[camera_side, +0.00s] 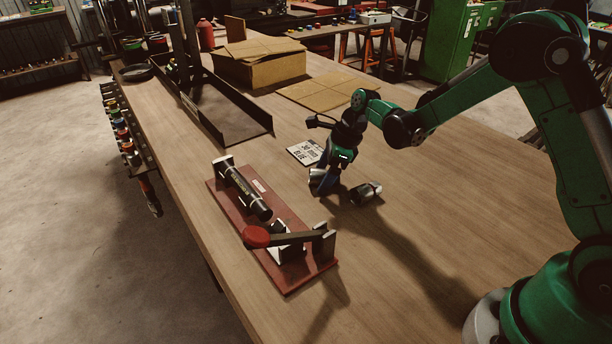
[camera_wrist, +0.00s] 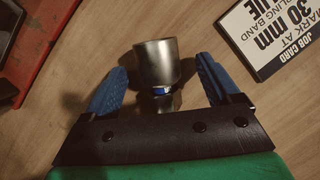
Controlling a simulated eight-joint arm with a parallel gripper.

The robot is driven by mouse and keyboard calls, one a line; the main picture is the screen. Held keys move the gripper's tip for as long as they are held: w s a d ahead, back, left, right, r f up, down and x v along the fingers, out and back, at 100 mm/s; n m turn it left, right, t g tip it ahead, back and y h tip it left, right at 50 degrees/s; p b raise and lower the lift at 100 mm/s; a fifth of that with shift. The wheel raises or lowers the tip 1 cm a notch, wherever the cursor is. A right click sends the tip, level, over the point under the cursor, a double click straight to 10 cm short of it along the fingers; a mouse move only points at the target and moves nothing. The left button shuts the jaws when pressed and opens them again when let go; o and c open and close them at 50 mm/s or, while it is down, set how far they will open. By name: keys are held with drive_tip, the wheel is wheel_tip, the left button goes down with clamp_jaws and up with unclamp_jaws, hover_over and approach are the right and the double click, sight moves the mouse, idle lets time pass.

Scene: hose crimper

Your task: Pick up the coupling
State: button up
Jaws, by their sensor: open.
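The coupling (camera_wrist: 156,62) is a short silver metal cylinder with a narrower lower part and a small blue band. In the wrist view it lies between the two blue fingers of my gripper (camera_wrist: 161,68), with a gap on each side. In the side view my gripper (camera_side: 325,184) is low over the table, and the metal coupling (camera_side: 316,174) shows at its left, partly hidden by the fingers. The fingers are open and hold nothing.
A second metal piece (camera_side: 366,193) lies just right of my gripper. A red-brown board (camera_side: 285,275) carries a black cylinder (camera_side: 243,193) and a red-knobbed lever (camera_side: 257,237). A job card (camera_side: 304,152) lies behind my gripper. The tabletop to the right is mostly clear.

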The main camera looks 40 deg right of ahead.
clamp_jaws()
idle(0.3)
